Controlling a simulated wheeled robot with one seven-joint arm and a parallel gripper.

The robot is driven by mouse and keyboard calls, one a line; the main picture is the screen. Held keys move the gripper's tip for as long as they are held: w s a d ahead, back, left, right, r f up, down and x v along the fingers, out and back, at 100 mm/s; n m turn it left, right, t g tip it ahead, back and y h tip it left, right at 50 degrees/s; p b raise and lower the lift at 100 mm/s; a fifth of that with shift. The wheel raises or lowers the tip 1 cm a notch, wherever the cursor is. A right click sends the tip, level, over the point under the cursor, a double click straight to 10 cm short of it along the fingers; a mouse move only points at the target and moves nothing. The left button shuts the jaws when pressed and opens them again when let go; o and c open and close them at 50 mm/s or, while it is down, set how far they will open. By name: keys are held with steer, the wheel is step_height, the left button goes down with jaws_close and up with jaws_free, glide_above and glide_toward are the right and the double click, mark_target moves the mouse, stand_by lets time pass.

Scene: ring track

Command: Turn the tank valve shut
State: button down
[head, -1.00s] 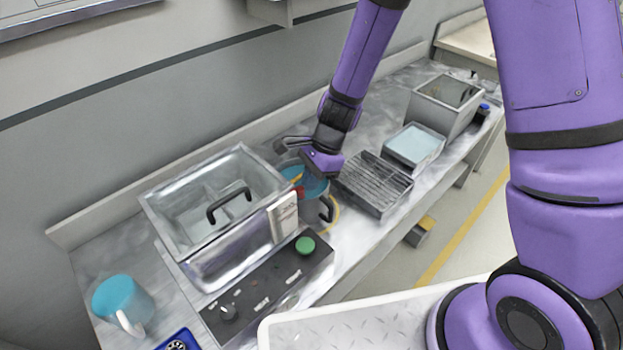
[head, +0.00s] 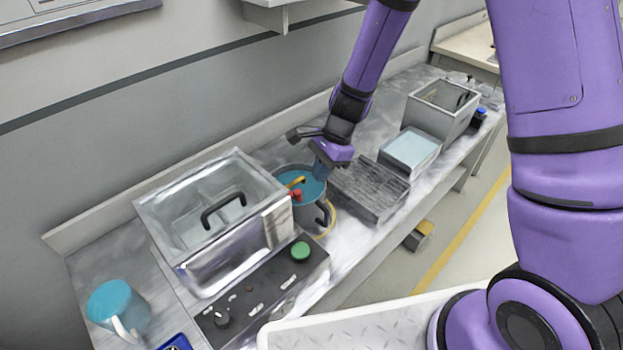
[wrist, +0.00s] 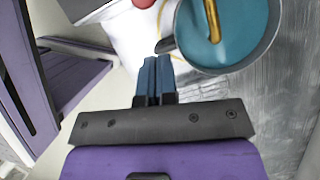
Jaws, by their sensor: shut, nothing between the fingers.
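The tank (head: 232,262) is a shiny metal box with a clear top and a black handle. A small red part (head: 296,196), apparently its valve, sits at the tank's right side; how far it is turned is too small to tell. It also shows cut off at the top of the wrist view (wrist: 143,3). A yellow spout (head: 296,182) reaches over a grey pot (head: 310,202) of teal liquid. My gripper (head: 322,170) is shut and empty at the pot's right rear, apart from the red part. In the wrist view its blue fingers (wrist: 156,64) are together beside the pot.
A dark ribbed tray (head: 366,192), a pale-topped box (head: 410,150) and an open grey bin (head: 441,108) stand to the right. A control panel (head: 262,298) with a green button is in front of the tank. A teal mug (head: 120,308) stands at left.

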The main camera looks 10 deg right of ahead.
mark_target(301, 193)
steer(key=w+d+r+n, duration=0.15)
steer(key=d+r, duration=0.25)
steer(key=r, duration=0.4)
steer(key=s+a+f, duration=0.3)
steer(key=a+f, duration=0.4)
steer(key=f, duration=0.1)
steer(key=shift+a+f, duration=0.15)
steer(key=shift+f, duration=0.25)
steer(key=shift+s+m, duration=0.1)
steer(key=shift+m, duration=0.15)
steer(key=shift+s+a+m, duration=0.6)
steer(key=shift+s+a, duration=0.15)
steer(key=shift+s, duration=0.1)
